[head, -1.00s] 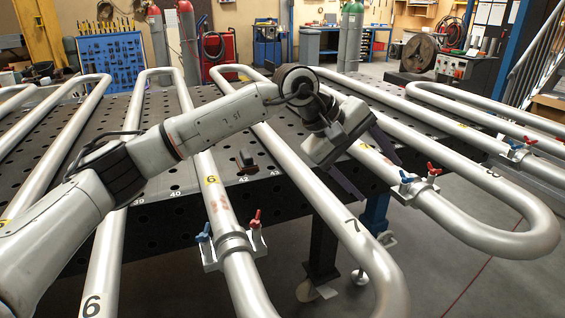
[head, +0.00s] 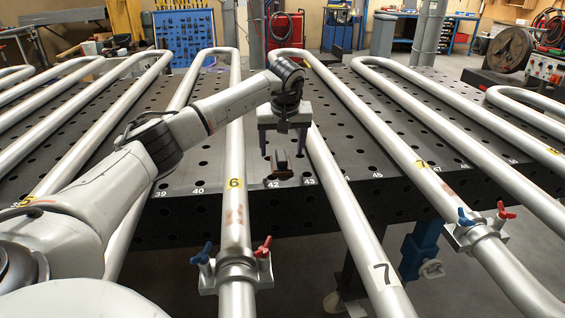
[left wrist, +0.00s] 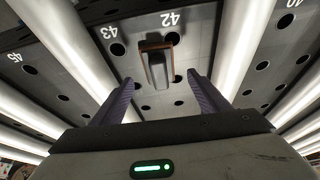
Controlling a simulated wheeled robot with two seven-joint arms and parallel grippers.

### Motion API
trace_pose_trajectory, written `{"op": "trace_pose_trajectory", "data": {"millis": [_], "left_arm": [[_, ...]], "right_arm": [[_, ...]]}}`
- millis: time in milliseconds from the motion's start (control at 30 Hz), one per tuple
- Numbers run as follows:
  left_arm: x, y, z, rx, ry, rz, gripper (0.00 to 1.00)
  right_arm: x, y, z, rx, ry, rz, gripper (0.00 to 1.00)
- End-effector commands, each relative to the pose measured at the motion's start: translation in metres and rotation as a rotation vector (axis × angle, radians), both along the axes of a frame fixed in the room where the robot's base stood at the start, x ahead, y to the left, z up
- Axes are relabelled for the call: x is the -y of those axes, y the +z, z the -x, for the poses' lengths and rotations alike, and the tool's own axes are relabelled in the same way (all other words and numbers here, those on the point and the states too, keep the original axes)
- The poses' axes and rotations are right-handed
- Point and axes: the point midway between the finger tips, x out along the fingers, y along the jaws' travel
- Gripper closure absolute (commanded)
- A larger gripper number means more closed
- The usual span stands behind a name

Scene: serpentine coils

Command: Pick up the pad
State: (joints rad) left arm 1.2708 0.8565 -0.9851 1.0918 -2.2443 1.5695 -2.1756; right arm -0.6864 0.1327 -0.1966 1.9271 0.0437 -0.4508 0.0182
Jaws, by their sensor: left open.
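The pad (head: 282,163) is a small dark block with a reddish-brown edge. It lies on the perforated table near its front edge, by the numbers 42 and 43, between two pipes. It also shows in the left wrist view (left wrist: 157,62), ahead of and between the fingers. My left gripper (head: 283,150) is open and empty, fingers pointing down, above and slightly behind the pad in the head view. In the left wrist view its two purple-grey fingers (left wrist: 160,95) are spread apart and do not touch the pad. My right gripper is not in view.
The dark perforated table (head: 330,140) carries long silver serpentine pipes. Pipe 6 (head: 236,200) runs left of the pad and pipe 7 (head: 345,210) right of it. Clamps with red and blue handles hold pipes at the front (head: 236,272) and right (head: 480,232).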

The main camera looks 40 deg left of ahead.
Motion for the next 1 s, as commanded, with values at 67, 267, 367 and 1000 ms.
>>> {"op": "trace_pose_trajectory", "data": {"millis": [67, 267, 367, 1000], "left_arm": [[-0.002, -0.005, -0.002, 0.0, 0.002, 0.001, 0.31], [-0.013, -0.031, -0.01, -0.003, 0.002, 0.003, 0.31], [-0.016, -0.042, -0.014, 0.0, 0.001, 0.003, 0.31], [-0.018, -0.047, -0.016, 0.003, 0.0, 0.001, 0.77]], "right_arm": [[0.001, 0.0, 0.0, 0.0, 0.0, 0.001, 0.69], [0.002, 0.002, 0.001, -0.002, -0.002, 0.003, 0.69], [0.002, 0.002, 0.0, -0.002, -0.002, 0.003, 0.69], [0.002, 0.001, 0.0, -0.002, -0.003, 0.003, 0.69]]}}
